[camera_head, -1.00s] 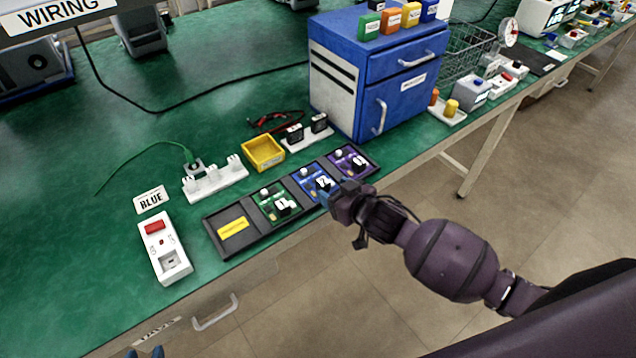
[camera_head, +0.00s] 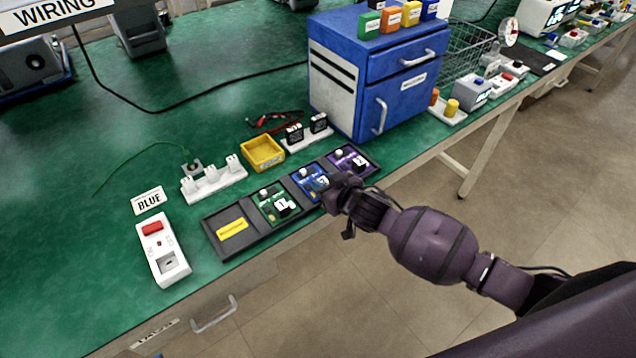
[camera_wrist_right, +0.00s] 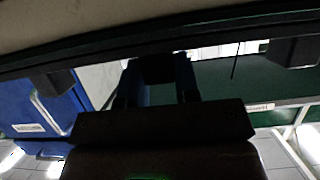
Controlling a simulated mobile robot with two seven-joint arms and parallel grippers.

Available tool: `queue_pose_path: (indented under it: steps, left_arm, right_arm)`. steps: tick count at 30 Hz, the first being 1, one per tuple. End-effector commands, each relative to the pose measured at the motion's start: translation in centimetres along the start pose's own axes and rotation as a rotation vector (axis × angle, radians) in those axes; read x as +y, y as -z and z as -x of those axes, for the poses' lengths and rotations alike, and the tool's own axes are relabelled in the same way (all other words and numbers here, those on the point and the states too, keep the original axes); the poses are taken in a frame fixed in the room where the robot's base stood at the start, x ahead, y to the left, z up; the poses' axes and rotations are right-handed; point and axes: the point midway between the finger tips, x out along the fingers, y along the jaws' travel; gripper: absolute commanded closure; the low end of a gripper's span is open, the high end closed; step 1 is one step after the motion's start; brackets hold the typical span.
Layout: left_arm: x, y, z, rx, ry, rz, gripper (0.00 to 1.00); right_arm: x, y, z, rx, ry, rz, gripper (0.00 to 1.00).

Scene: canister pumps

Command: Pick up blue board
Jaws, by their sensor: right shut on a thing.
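The blue board (camera_head: 308,181) sits in a compartment of the black tray (camera_head: 232,250), between the green board (camera_head: 272,203) and the purple board (camera_head: 347,160). My right gripper (camera_head: 328,186) is at the blue board's front edge, low over the tray, and shut on it; the fingers hide part of the board. In the right wrist view the fingers (camera_wrist_right: 158,90) show dark, and the board between them is hard to make out. My left gripper is not in view.
A blue cabinet (camera_head: 375,75) stands behind right.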

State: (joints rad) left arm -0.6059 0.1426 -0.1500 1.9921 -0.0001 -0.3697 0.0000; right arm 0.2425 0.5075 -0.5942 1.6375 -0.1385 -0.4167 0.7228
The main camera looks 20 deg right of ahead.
Motion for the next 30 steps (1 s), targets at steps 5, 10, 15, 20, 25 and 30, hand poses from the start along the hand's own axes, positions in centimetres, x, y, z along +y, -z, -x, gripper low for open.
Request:
queue_pose_path:
  steps: [5,10,15,20,25,30]
  left_arm:
    - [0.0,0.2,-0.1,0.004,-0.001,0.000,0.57]
    - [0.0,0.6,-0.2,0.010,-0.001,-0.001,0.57]
    - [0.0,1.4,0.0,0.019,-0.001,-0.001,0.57]
    - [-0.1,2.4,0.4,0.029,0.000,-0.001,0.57]
    - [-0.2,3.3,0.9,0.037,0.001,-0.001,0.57]
    - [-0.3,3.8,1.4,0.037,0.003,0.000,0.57]
  right_arm:
    - [0.0,0.0,0.0,0.000,0.000,0.000,0.95]
    - [0.0,0.4,0.1,0.002,0.000,0.001,0.95]
    - [0.0,2.5,0.9,0.005,0.000,0.002,0.95]
    - [0.0,5.9,2.4,0.008,0.001,0.003,0.95]
    - [0.0,10.1,4.1,0.008,0.000,0.002,0.95]
    - [0.0,13.8,5.7,0.006,0.001,0.003,0.95]
